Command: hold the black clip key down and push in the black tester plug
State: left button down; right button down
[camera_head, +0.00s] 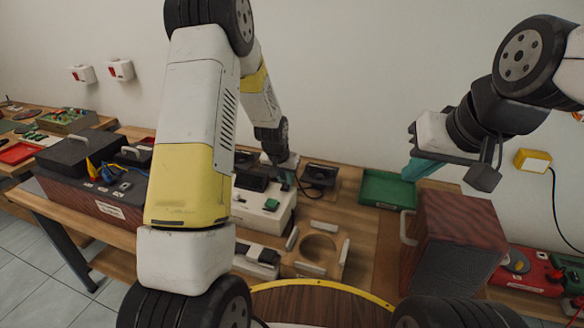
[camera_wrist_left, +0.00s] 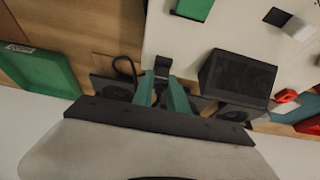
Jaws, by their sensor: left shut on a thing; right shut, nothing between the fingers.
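The white device (camera_head: 262,207) stands on the wooden bench with a black box on top. My left gripper (camera_head: 287,180) is beside its right edge, partly hidden by my arm. In the left wrist view, the teal fingers of my left gripper (camera_wrist_left: 161,92) are shut on a small black part (camera_wrist_left: 162,66) at the edge of the white device (camera_wrist_left: 185,38). I cannot tell whether this part is the tester plug or the clip key. A black cable (camera_wrist_left: 125,66) curves beside it. My right gripper (camera_head: 425,168) is shut and empty, raised above the bench at the right.
A green tray (camera_head: 388,189) lies behind the bench's middle. A dark red box with a handle (camera_head: 455,232) stands at the right, below my right gripper. A black unit (camera_head: 320,176) sits right of my left gripper. A round wooden recess (camera_head: 318,248) and pale blocks lie in front.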

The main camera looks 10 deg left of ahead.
dwell(0.4)
pick_arm(q)
jog(key=c, duration=1.2)
grip_release()
jog(key=shift+c, duration=0.2)
jog(key=w+v, duration=0.1)
jog(key=v, duration=1.1)
jog(key=shift+w+r, duration=0.35)
jog(key=shift+r, duration=0.2)
jog(key=shift+d, duration=0.1)
